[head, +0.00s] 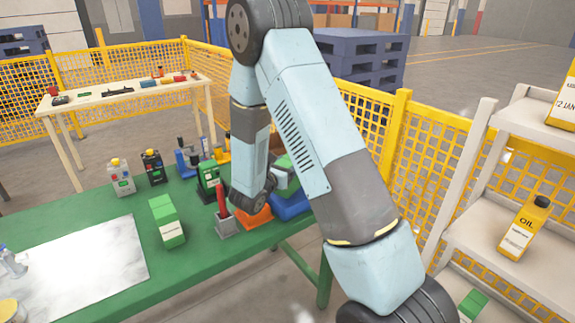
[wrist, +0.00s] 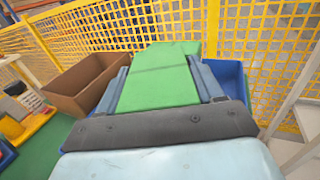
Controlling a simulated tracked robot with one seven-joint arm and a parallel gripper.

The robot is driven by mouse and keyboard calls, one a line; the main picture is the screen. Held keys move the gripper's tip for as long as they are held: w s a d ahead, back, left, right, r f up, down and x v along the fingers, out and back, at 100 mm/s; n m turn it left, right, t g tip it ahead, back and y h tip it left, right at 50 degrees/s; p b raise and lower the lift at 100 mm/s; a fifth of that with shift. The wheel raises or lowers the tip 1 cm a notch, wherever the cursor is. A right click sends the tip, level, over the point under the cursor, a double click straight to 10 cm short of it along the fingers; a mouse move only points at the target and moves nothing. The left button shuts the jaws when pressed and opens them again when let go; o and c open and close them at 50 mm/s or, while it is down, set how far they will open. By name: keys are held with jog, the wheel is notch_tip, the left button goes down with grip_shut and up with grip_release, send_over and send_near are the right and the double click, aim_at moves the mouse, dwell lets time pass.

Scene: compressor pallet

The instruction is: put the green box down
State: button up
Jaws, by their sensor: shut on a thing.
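My gripper (wrist: 158,78) is shut on a green box (wrist: 165,65), which sits between its two fingers in the wrist view. In the head view the held green box (head: 283,162) shows only in part behind my arm. A blue bin (wrist: 232,75) lies below and around the held box in the wrist view; in the head view the bin (head: 293,207) is at the green table's right end. I cannot tell whether the box touches the bin. Another green box (head: 167,222) stands on the table, apart from my gripper.
A brown cardboard box (wrist: 82,88) stands left of the blue bin. The green table (head: 190,262) also holds an orange bin (head: 256,217), a red-handled tool (head: 222,203) and a pale sheet (head: 85,265). Yellow mesh fencing (wrist: 262,45) runs behind. White shelves (head: 490,235) stand at right.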

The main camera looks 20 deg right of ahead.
jog(key=shift+f, duration=0.55)
jog(key=o, duration=1.2)
jog(key=shift+o, duration=0.2)
jog(key=shift+r, duration=0.1)
